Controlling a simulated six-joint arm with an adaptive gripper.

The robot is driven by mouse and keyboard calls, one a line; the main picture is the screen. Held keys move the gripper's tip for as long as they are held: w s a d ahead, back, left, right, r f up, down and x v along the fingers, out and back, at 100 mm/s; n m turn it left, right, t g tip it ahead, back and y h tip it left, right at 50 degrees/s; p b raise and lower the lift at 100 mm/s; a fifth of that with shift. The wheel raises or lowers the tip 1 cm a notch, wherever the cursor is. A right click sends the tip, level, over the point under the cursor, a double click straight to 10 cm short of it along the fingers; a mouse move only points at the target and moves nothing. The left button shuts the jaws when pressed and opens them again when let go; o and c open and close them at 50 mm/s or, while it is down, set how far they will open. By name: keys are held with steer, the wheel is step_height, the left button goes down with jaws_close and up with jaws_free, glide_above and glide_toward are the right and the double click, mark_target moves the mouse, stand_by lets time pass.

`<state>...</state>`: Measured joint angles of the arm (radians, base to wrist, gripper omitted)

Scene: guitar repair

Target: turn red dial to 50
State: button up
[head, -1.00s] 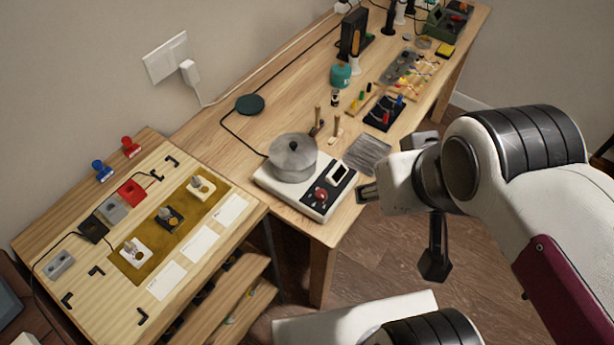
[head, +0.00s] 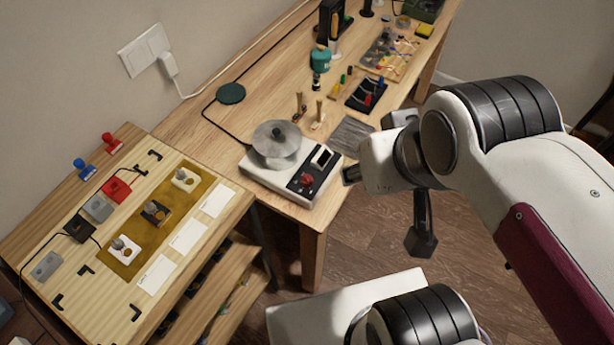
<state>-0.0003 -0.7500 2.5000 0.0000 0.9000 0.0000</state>
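The red dial (head: 307,180) sits on the black panel of a white tabletop device (head: 262,177) near the front edge of the long bench. The device has a round silver part (head: 277,140) on its left and a small white-framed display (head: 322,157) behind the dial. The dial's pointer and any number are too small to read. My gripper (head: 422,238) shows as a dark part hanging below my white wrist, right of the device and apart from the dial. Its fingers are not clearly separated in this view, and I see nothing held.
A lower worktable (head: 70,250) at left holds a tan mat (head: 130,253) and several small parts. A grey textured plate (head: 352,137) lies behind and right of the device. Wooden pegs (head: 319,112) stand behind it. Open floor lies right of the bench.

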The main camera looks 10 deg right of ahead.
steer(key=n+g, duration=0.7)
steer(key=n, duration=0.2)
glide_above(308, 179)
steer(key=f, duration=1.9)
steer(key=shift+s+d+f, duration=0.15)
steer(key=shift+d+f, duration=0.05)
steer(key=shift+f, duration=0.2)
steer(key=shift+w+r+n+t, duration=0.15)
steer(key=shift+w+n+t, duration=0.25)
steer(key=shift+n, duration=0.7)
steer(key=shift+s+a+f, duration=0.1)
steer(key=shift+f, duration=1.85)
steer(key=shift+s+a+f, duration=0.1)
steer(key=shift+f, duration=1.85)
